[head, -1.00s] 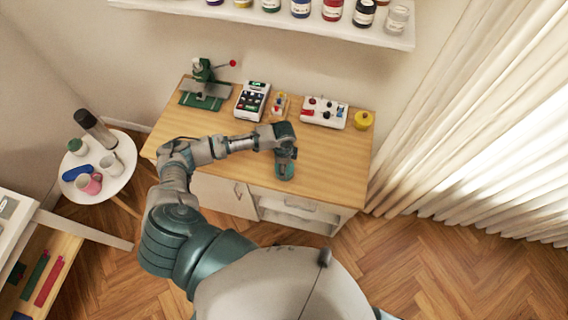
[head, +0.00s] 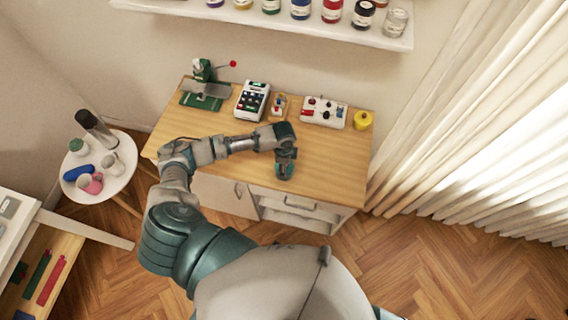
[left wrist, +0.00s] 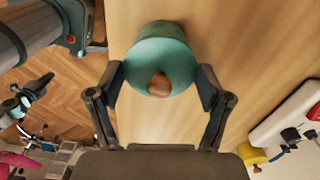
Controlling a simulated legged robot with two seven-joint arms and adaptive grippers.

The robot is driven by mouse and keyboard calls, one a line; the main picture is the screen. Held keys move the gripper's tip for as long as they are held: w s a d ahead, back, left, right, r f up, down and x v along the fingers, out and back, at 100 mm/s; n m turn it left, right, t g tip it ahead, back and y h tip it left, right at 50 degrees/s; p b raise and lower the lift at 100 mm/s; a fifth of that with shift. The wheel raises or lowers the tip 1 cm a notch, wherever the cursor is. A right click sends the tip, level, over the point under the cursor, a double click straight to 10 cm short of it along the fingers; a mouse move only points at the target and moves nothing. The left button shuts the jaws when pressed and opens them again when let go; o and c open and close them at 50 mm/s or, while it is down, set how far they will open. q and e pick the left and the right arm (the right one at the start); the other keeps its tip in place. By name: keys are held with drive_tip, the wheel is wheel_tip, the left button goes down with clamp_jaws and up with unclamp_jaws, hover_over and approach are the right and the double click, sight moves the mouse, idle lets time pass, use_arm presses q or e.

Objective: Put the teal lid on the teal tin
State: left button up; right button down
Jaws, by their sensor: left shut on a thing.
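The teal lid (left wrist: 160,62), round with a brown knob, sits between the fingers of my left gripper (left wrist: 160,88) in the left wrist view. My left gripper (head: 285,160) is shut on its sides. A teal body, which looks like the teal tin (left wrist: 160,27), shows directly behind the lid with no clear gap. I cannot tell whether the lid is seated on it or just above it. In the head view the teal shape (head: 285,172) is small, under my gripper near the table's front edge, and lid and tin cannot be told apart. My right gripper is not in view.
The wooden table (head: 335,160) is clear around the gripper. At its back stand a green press (head: 205,82), a black-and-white button box (head: 252,100), a white control box (head: 324,112) and a yellow pot (head: 363,120). A round white side table (head: 112,188) stands at left.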

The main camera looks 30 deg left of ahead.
use_arm(q)
drive_tip(key=shift+f, duration=0.6)
drive_tip(key=o, duration=0.8)
wheel_tip(320, 180, up, 6)
drive_tip(key=p, duration=0.6)
drive_tip(key=shift+f, duration=0.1)
drive_tip(key=shift+a+r, duration=0.1)
drive_tip(key=shift+r, duration=2.6)
